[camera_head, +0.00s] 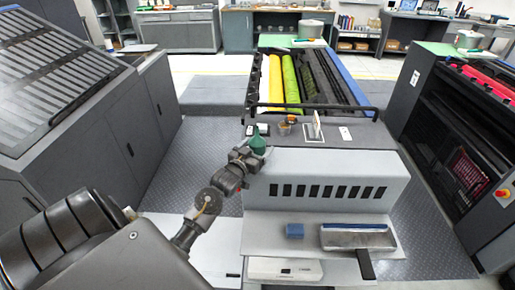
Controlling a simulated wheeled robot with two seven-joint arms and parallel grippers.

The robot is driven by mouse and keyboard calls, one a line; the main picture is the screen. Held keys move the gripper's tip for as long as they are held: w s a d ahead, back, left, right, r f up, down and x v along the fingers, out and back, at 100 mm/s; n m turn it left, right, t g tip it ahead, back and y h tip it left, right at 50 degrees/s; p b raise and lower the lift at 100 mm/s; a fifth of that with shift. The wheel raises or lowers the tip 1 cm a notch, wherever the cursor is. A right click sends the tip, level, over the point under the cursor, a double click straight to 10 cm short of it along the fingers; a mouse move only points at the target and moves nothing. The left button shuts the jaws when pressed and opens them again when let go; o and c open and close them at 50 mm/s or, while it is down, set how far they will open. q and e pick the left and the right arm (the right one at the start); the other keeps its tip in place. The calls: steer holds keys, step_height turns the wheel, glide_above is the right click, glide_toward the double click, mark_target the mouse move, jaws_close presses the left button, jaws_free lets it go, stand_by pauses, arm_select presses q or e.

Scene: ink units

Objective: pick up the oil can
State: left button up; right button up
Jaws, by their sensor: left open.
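A small dark green can, which looks like the oil can (258,143), stands on the top of the grey press unit (350,134), near its left front edge. My left arm comes in from the lower left. My left gripper (247,154) is open and right at the can, just left of and in front of it. It hides the can's lower part. I cannot tell whether the fingers touch the can. My right gripper is not in view.
A small amber cup (284,128), an upright card and a white label lie right of the can. Ink rollers with yellow and green bands (290,80) are behind.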

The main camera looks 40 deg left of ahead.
mark_target(254, 142)
arm_select(q)
steer(key=shift+s, duration=0.1)
steer(key=shift+c, duration=0.8)
steer(key=c, duration=1.2)
steer(key=shift+o, duration=0.2)
steer(key=shift+r, duration=0.1)
steer(key=shift+r+b, duration=0.35)
steer(key=shift+b, duration=0.05)
step_height(254, 142, up, 3)
steer(key=shift+s+f+b, duration=0.1)
steer(key=shift+f+b, duration=0.05)
steer(key=shift+b, duration=0.55)
steer(key=s+a+r+b, duration=0.1)
steer(key=s+a+r, duration=0.2)
steer(key=s+r, duration=0.6)
steer(key=s, duration=0.4)
steer(key=shift+a+r, duration=0.25)
steer(key=shift+a, duration=0.1)
